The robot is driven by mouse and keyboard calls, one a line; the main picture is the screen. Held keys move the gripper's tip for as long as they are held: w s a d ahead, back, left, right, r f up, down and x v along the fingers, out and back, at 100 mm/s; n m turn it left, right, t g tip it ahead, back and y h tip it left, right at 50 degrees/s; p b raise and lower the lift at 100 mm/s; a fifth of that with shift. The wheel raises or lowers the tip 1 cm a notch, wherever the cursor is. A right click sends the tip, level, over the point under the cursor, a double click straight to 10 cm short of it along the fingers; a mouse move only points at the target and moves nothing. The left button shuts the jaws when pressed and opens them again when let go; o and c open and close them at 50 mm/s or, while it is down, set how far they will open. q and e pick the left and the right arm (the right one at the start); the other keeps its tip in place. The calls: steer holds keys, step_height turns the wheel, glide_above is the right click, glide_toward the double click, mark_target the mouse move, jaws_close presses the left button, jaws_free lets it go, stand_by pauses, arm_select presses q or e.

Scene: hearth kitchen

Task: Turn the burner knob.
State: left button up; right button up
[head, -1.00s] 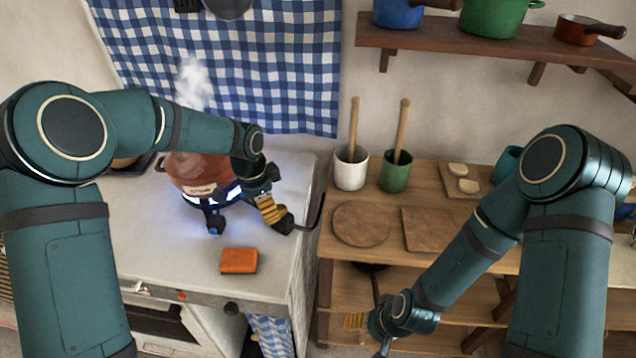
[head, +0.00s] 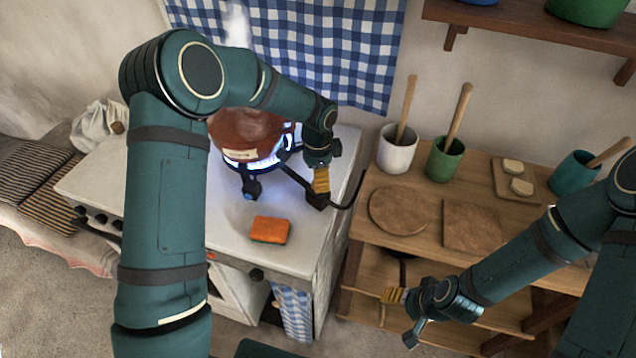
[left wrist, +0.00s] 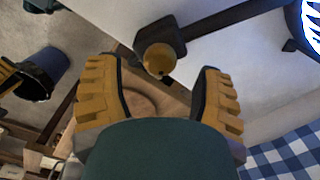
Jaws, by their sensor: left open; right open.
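The burner (head: 250,185) stands on the white counter with blue flames under a brown pot (head: 250,135). A dark valve block (head: 316,201) sits at its right end, with a black hose. In the left wrist view a round brass knob (left wrist: 159,60) sticks out of the dark block (left wrist: 160,40). In the head view my gripper hides the knob. My left gripper (head: 321,181) is open over the block; in the left wrist view its yellow fingers (left wrist: 158,85) stand either side of the knob, with gaps. My right gripper (head: 401,314) is open and empty by the lower shelf.
An orange sponge (head: 270,230) lies on the counter in front of the burner. To the right, a wooden shelf unit (head: 425,250) holds boards, a white pot (head: 397,153) and a green pot (head: 445,164). A checked curtain (head: 330,50) hangs behind.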

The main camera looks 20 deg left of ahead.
arm_select(q)
steer(key=shift+f, duration=1.6)
jaws_close()
